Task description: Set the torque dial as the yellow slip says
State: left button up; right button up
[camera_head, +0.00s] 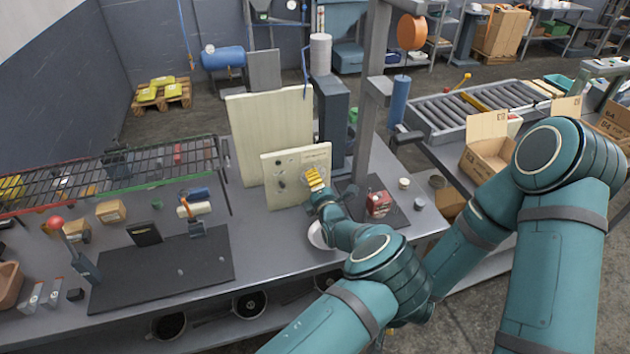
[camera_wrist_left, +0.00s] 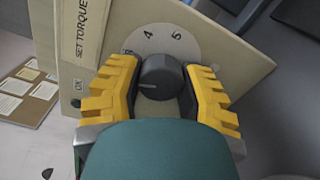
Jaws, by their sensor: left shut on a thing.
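The torque dial is a round black knob (camera_wrist_left: 160,77) with a white pointer line on its left side in the wrist view. It sits on a pale disc (camera_wrist_left: 190,50) where 3, 4 and 5 show; its lower part is hidden. My left gripper (camera_wrist_left: 160,88) has its yellow fingers on both sides of the knob, shut on it; the gripper also shows at the panel in the head view (camera_head: 314,180). A pale yellowish slip (camera_wrist_left: 90,30) reads "SET TORQUE"; the rest is cut off. The cream panel (camera_head: 283,200) stands upright on the bench. My right gripper is not visible.
A dark mat (camera_head: 165,275) lies left on the grey bench (camera_head: 265,250). A white dish (camera_head: 317,236) is partly hidden under my left arm. A wire rack (camera_head: 110,175) stands at the left.

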pick_arm(q)
jog(key=shift+a+r+m, duration=0.1)
jog(key=shift+r+m, duration=0.05)
jog(key=shift+m, duration=1.35)
jog(key=o, duration=1.2)
